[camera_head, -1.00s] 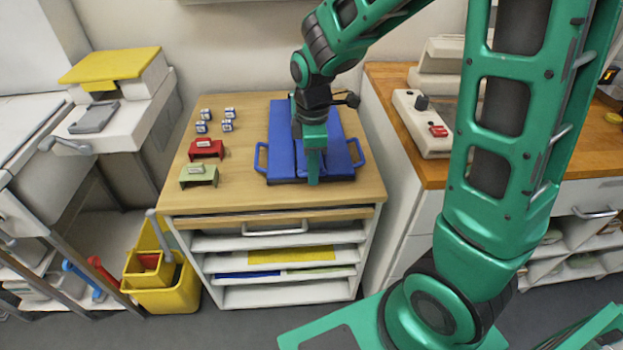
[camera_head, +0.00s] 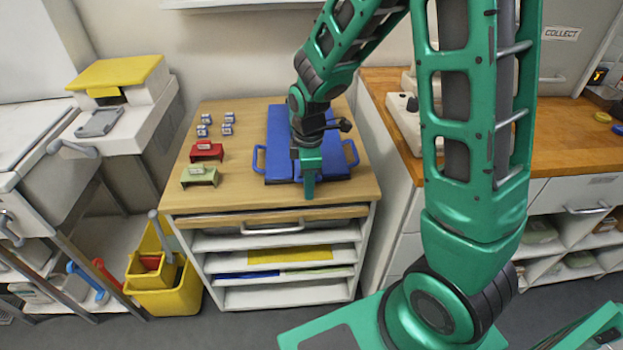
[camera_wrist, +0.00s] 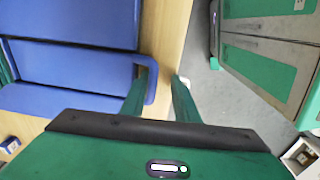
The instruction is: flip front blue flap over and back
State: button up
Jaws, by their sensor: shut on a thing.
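A blue folding piece (camera_head: 284,125) with several panels lies on the wooden cabinet top. Loop handles stick out at its left (camera_head: 258,160) and right (camera_head: 353,153). My gripper (camera_head: 308,188) is at its front edge and hides part of that edge. In the wrist view, the front blue flap (camera_wrist: 70,65) lies at left, and its loop handle (camera_wrist: 151,90) reaches between my fingers (camera_wrist: 158,95). One finger is at the loop's opening, the other outside it. My gripper is shut on this handle. The flap looks flat.
Left of the blue piece stand a red holder (camera_head: 207,151), a green holder (camera_head: 199,175) and several small blue-and-white blocks (camera_head: 203,131). The cabinet top (camera_head: 245,195) is bare along its front edge. A wooden counter (camera_head: 560,135) stands at right, a yellow bucket (camera_head: 170,295) on the floor.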

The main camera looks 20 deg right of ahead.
jog(key=shift+s+f+g, duration=0.3)
jog(key=shift+s+f, duration=0.35)
jog(key=shift+f, duration=0.2)
jog(key=shift+w+a+r, duration=0.1)
jog(key=shift+w+r, duration=0.3)
jog(key=shift+r, duration=0.25)
jog(key=shift+w+r, duration=0.1)
jog(key=shift+w, duration=0.15)
jog(key=shift+o, duration=0.2)
jog(key=shift+s+r, duration=0.1)
jog(key=shift+r, duration=2.95)
